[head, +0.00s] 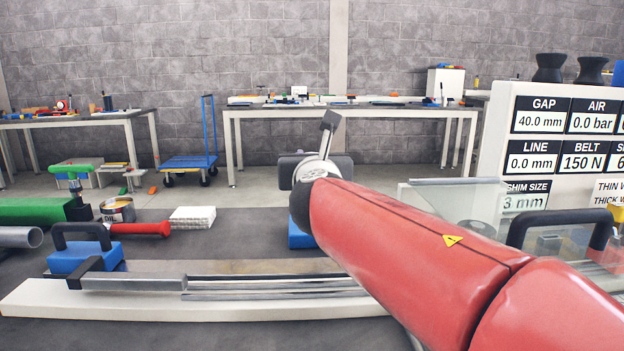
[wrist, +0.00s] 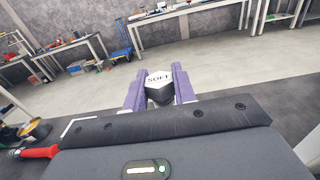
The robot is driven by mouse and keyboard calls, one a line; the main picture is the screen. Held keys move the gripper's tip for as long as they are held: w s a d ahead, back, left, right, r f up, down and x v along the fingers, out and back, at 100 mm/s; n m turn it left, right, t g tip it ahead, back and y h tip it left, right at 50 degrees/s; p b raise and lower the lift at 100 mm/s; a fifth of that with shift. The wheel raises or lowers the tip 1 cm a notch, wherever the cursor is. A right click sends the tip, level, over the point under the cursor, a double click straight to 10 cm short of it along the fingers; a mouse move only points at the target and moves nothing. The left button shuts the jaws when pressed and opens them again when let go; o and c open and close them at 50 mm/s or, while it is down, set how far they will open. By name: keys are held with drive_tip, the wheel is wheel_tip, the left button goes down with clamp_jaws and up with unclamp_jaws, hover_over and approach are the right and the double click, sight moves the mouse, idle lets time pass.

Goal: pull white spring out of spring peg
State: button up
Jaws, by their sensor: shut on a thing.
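In the wrist view my gripper (wrist: 158,86) has its two purple fingers on either side of a small piece, shut on it. The piece, which I take for the white spring (wrist: 157,77), has a white top marked SOFT and a dark part nearer the palm. Its coils do not show. It appears held up, with open floor behind it. I cannot pick out the spring peg in either view. In the head view my red arm covers the middle and right, and the fingers and the held piece are hidden there.
A long white base with metal rails (head: 270,290) lies across the front of the bench, with a blue block with a black handle (head: 85,256) at its left. A clear cover (head: 455,200) and a sign panel (head: 545,145) stand right. A red-handled tool (head: 140,229) lies left.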

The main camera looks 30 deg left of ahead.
drive_tip(key=shift+r, duration=2.9)
drive_tip(key=shift+s, duration=0.1)
